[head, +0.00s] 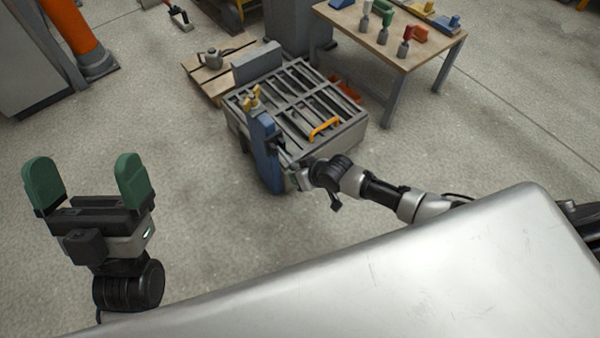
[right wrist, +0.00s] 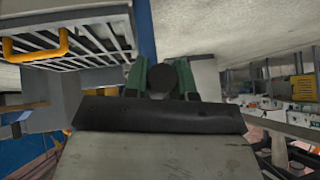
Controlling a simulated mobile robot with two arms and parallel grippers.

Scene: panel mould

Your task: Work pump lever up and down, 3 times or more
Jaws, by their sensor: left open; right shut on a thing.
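The blue pump body (head: 266,152) stands upright at the near left corner of the grey slatted panel mould (head: 345,126). My right gripper (head: 292,172) is beside the pump, at its right. In the right wrist view its green fingers (right wrist: 160,78) are shut on a dark round end, which I take as the pump lever (right wrist: 161,80). The rest of the lever is mostly hidden by the gripper, so its angle is hard to tell. My left gripper (head: 88,180) is open and empty, above bare floor at the left, well apart from the pump.
An orange handle (head: 324,128) lies on top of the mould, and a red bin (head: 346,91) is behind it. A wooden pallet (head: 196,76) with a grey can is at the back left. A workbench (head: 385,48) with several tools stands behind right. Floor at the left is clear.

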